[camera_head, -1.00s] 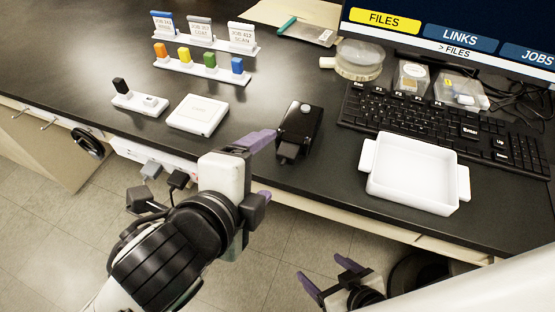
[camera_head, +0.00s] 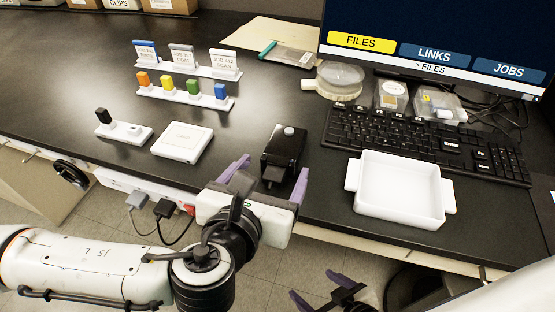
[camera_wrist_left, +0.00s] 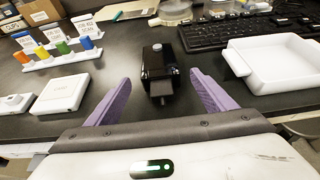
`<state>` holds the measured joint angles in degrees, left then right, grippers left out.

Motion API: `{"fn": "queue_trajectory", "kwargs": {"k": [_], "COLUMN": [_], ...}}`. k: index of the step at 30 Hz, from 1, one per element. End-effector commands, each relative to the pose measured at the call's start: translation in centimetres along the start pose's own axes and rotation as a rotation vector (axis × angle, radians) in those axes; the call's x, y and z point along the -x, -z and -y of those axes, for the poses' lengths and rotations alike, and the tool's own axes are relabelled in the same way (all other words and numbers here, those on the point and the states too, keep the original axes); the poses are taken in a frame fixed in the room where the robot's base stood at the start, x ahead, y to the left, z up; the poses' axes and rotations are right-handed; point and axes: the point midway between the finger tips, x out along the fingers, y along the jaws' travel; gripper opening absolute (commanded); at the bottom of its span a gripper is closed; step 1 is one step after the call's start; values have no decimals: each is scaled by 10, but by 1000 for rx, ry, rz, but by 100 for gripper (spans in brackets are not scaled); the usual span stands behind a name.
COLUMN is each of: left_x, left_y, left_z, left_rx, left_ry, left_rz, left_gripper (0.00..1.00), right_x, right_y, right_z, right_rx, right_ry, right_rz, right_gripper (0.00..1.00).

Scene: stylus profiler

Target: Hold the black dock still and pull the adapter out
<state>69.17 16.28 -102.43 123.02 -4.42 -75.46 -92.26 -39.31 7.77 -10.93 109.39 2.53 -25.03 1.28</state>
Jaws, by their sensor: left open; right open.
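The black dock (camera_head: 285,148) stands on the dark bench near its front edge, with a round light knob on top. The adapter (camera_head: 273,174), a dark grey block, sticks out of its front face. The dock also shows in the left wrist view (camera_wrist_left: 157,62), with the adapter (camera_wrist_left: 159,87) pointing toward me. My left gripper (camera_head: 268,180) is open, its purple fingers on either side of the adapter end in the picture, in front of the dock. I see no contact. My right gripper (camera_head: 322,288) is open and empty, low beyond the bench's front edge.
A white tray (camera_head: 401,220) stands right of the dock, before the keyboard (camera_head: 425,140). A white square box (camera_head: 182,142) and a small holder with a black stick (camera_head: 122,131) lie left. Racks of coloured sticks (camera_head: 185,97) stand behind. A power strip (camera_head: 125,182) hangs along the front edge.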

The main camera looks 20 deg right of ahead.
Motion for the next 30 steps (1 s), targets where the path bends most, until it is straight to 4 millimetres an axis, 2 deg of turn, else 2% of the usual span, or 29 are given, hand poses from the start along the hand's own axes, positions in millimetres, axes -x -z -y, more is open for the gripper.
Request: {"fn": "queue_trajectory", "kwargs": {"k": [3, 9, 15, 22, 23, 30], "left_x": [-22, -49, -60, -60, -60, -60], "left_y": [0, 0, 0, 0, 0, 0], "left_z": [0, 0, 1, 1, 1, 0], "left_rx": [1, 3, 3, 4, 4, 4], "left_ry": [-2, -1, 1, 1, 1, 1], "left_rz": [0, 0, 0, 0, 0, 0], "left_gripper": [77, 77, 77, 77, 75, 34], "right_x": [1, 1, 2, 2, 2, 2], "right_y": [0, 1, 1, 1, 1, 1], "right_z": [0, 0, 0, 0, 0, 0], "right_rx": [0, 0, 0, 0, 0, 0], "right_ry": [0, 0, 0, 0, 0, 0], "right_rz": [1, 2, 1, 1, 1, 1], "right_gripper": [76, 76, 76, 76, 76, 76]}}
